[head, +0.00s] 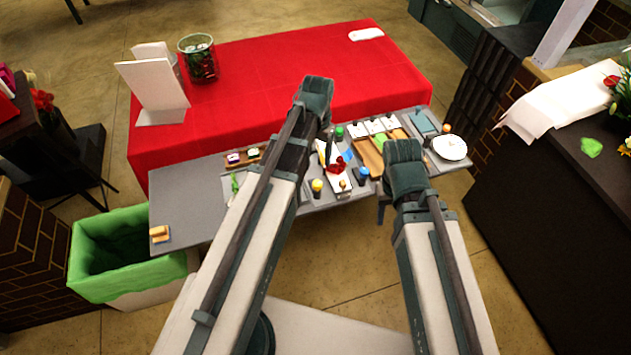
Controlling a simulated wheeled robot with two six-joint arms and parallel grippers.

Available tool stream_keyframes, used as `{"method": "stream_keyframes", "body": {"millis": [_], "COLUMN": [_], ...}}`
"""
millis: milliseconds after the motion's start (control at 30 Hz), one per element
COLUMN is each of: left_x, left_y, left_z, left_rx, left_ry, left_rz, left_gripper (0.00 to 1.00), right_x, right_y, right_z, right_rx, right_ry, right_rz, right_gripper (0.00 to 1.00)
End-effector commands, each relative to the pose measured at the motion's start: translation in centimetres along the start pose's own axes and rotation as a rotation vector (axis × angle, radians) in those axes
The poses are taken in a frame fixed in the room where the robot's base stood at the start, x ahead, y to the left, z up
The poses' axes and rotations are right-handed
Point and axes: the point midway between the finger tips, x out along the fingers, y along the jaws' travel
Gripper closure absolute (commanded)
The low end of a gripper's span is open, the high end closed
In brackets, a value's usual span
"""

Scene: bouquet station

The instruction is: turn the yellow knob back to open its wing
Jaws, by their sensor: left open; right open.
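The yellow knob (317,185) is a small upright knob on a dark stem. It stands at the front left of a white fixture (340,184) on the grey table. A red flower-like piece (337,165) lies on the fixture. How far its wing is turned cannot be made out. A blue knob (362,173) stands at its right. My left gripper (329,148) is open, above and behind the yellow knob, and apart from it; my arm partly hides it. My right gripper (381,211) is open, low at the table's front edge, right of the fixture and mostly hidden by my arm.
The grey table (185,190) also bears a wooden tray (370,157), a white plate (449,147) and small wooden blocks (159,233). A red-covered table (290,70) stands behind. A green-lined bin (115,212) stands at the left. The grey table's left end is mostly clear.

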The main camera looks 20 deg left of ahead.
Motion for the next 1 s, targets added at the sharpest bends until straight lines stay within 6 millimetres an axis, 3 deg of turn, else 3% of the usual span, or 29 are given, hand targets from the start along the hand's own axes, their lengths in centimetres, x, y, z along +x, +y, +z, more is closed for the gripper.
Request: {"method": "stream_keyframes", "body": {"millis": [800,1000], "left_x": [11.0,13.0], "left_y": [0.0,0.0], "left_z": [0.0,0.0], "left_rx": [0.0,0.0], "left_ry": [0.0,0.0], "left_rz": [0.0,0.0], "left_gripper": [0.31,0.31], "right_x": [11.0,12.9], "right_y": [-1.0,-1.2], "right_z": [-0.6,-0.8], "right_rx": [-0.005,-0.005], "right_ry": [0.0,0.0], "right_rz": [0.002,0.001], "right_gripper": [0.5,0.5]}}
